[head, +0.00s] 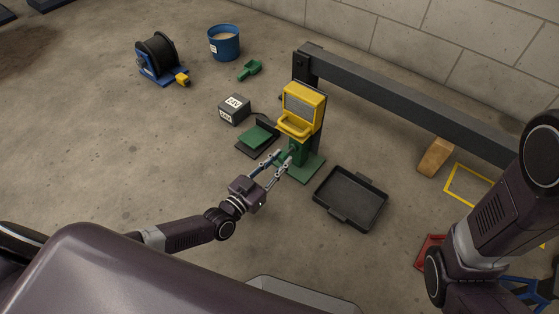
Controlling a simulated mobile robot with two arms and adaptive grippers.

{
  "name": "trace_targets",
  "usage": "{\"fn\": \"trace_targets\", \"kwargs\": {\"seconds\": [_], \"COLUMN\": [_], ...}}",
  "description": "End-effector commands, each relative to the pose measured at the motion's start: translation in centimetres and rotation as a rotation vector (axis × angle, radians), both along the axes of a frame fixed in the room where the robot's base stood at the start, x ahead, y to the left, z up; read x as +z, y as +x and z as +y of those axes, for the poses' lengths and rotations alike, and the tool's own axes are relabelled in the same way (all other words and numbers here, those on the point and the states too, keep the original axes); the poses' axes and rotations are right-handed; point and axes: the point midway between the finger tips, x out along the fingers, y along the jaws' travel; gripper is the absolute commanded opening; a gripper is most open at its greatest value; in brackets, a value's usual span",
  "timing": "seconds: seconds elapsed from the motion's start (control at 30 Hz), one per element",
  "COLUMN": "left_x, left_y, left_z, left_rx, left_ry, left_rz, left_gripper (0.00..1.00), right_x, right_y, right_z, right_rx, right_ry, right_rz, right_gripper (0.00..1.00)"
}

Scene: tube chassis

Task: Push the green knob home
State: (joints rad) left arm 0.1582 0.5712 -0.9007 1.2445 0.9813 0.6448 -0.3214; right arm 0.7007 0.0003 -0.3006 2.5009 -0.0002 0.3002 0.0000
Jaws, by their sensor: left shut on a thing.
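A yellow box-like unit (303,108) stands on a green post (298,151) with a green base plate (308,169), against a dark upright of the frame. My left gripper (283,156) reaches up from the lower left to the front of the green post, just below the yellow unit. Its fingers are shut on a small part there, which I take to be the green knob. The knob is too small and too covered by the fingers to make out, so I cannot tell how far in it sits. My right arm shows at the right edge; its gripper is out of view.
A black tray (332,212) lies right of the post. A scale with a green plate (258,137), a dark labelled block (234,108), a green scoop (250,69), a blue bucket (224,43) and a cable reel (158,56) are behind. A dark beam (410,100) runs right.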

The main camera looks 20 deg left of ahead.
Motion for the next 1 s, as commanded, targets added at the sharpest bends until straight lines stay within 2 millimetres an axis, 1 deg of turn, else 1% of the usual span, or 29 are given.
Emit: {"fn": "trace_targets", "kwargs": {"seconds": [0.17, 0.33, 0.4, 0.63, 0.67, 0.7, 0.8, 1.0], "left_x": [-0.1, -0.1, -0.1, 0.0, 0.0, 0.0, 0.0, 0.0], "left_y": [0.4, 2.6, 3.1, 3.1, 3.1, 3.1, 3.1, 3.0], "left_z": [-0.2, -1.0, -1.1, -1.1, -1.0, -1.0, -1.1, -1.1], "left_rx": [0.000, 0.001, 0.001, 0.001, 0.001, 0.001, 0.001, 0.000], "left_ry": [0.000, -0.002, -0.002, 0.000, 0.000, 0.000, 0.000, -0.001], "left_rz": [-0.001, 0.000, 0.001, 0.002, 0.002, 0.002, 0.002, 0.001], "left_gripper": [0.00, 0.00, 0.00, 0.00, 0.25, 0.29, 0.40, 0.40], "right_x": [-0.1, -0.6, -0.7, -0.6, -0.6, -0.6, -0.6, -0.6], "right_y": [0.0, 0.0, 0.1, 0.1, 0.1, 0.1, 0.1, 0.1], "right_z": [0.0, 0.0, 0.0, 0.0, 0.0, 0.0, 0.0, 0.0], "right_rx": [0.000, 0.000, 0.000, 0.000, 0.000, 0.000, -0.001, -0.001], "right_ry": [0.000, 0.000, 0.000, 0.000, 0.000, 0.000, 0.000, 0.000], "right_rz": [0.000, 0.001, 0.001, 0.002, 0.002, 0.002, 0.002, 0.002], "right_gripper": [0.40, 0.40, 0.40, 0.40, 0.40, 0.40, 0.40, 0.40]}}
